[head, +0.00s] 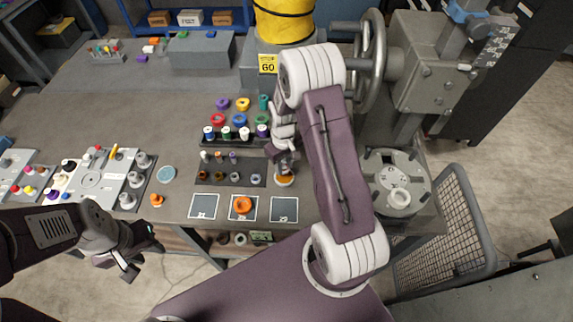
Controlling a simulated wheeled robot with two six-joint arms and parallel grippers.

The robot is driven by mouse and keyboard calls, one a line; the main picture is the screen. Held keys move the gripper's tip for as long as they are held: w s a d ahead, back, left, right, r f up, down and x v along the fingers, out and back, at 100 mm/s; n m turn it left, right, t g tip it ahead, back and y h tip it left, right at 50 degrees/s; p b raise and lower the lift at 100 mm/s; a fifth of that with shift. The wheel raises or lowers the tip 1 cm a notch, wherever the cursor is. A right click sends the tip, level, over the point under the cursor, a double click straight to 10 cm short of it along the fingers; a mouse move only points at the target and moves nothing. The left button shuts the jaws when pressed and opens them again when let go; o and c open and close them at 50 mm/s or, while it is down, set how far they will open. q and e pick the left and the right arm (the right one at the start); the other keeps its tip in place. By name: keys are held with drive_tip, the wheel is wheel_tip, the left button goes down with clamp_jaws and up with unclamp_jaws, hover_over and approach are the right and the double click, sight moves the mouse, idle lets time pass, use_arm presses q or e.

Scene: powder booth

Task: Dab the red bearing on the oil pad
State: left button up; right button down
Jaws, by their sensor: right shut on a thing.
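My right gripper (285,166) points down near the front of the bench, just above a small round pad with an amber top and pale rim (284,181), which looks like the oil pad. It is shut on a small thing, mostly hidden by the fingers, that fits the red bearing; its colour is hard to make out. I cannot tell whether it touches the pad. My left gripper (120,266) hangs in front of the bench at lower left, its fingers apart and empty.
Left of the pad, a dark tray (244,181) holds small rings. Behind it stand spools and coloured rings, including a red ring (218,119). Framed squares, one with an orange ring (242,205), lie at the front edge. A round fixture (397,180) stands right.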

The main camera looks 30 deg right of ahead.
sight(284, 180)
drive_tip(key=shift+f+b, duration=2.05)
drive_tip(key=shift+f, duration=0.65)
drive_tip(key=shift+f+b, duration=0.4)
drive_tip(key=shift+f, duration=0.15)
wheel_tip(284, 180, up, 7)
drive_tip(key=p, duration=0.6)
